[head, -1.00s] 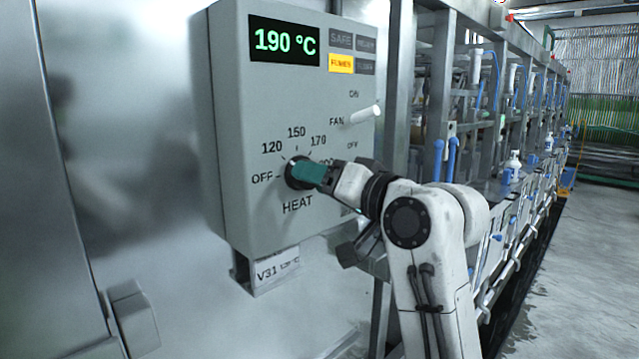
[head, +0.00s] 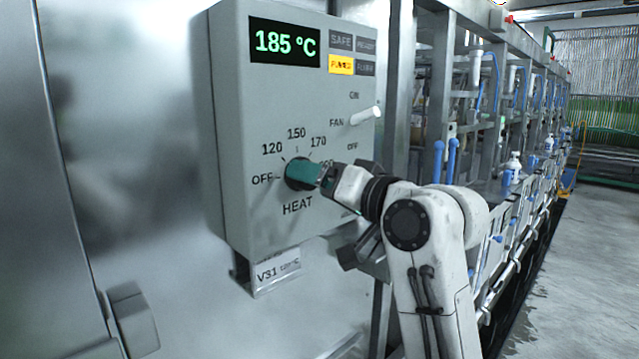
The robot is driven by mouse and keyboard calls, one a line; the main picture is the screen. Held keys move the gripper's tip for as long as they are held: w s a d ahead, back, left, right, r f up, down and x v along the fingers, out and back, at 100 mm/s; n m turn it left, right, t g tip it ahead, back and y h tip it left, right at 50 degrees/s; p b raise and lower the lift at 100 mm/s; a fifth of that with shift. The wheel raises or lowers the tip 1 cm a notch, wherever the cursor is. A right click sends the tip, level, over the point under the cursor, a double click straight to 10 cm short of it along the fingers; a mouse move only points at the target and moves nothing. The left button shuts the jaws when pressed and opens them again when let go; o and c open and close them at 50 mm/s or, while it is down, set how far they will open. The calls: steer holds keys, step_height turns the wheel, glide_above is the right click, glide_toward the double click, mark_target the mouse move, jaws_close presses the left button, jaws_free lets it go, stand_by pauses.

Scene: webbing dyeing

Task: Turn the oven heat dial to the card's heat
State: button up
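The heat dial (head: 290,181) is a dark round knob low on the grey oven control box (head: 235,215). The display (head: 285,41) reads 185 °C.
The white fan switch lever (head: 366,115) sticks out above and right of my gripper, between ON and OFF labels. An amber FUMES lamp (head: 341,65) is lit. A metal door handle (head: 133,318) is at lower left. Machine frames line the right; the floor beyond is clear.

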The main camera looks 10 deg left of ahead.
steer(key=b+v, duration=0.2)
steer(key=v, duration=0.8)
steer(key=shift+s+d, duration=0.25)
steer(key=shift+d, duration=0.1)
steer(key=s+d+f+m+g+h, duration=0.1)
steer(key=s+d+f+h, duration=0.2)
steer(key=f, duration=0.8)
steer(key=s+d+f+m+g+h, duration=0.1)
steer(key=s+d+f+h, duration=0.15)
steer(key=d+f, duration=0.65)
steer(key=s+d+f+m+h, duration=0.1)
steer(key=f+h, duration=0.2)
steer(key=f, duration=1.1)
steer(key=s+d+f+g+h, duration=0.2)
steer(key=s+d+f, duration=0.2)
steer(key=s+f, duration=0.3)
steer(key=s+d+f+g+h, duration=0.2)
steer(key=s+d+f, duration=0.3)
steer(key=s, duration=0.8)
steer(key=s+d+f+m+g+h, duration=0.1)
steer(key=s+d+f+g, duration=0.3)
steer(key=s+f, duration=0.5)
steer(key=shift+s+h, duration=0.45)
steer(key=shift+s, duration=0.65)
steer(key=shift+d, duration=0.1)
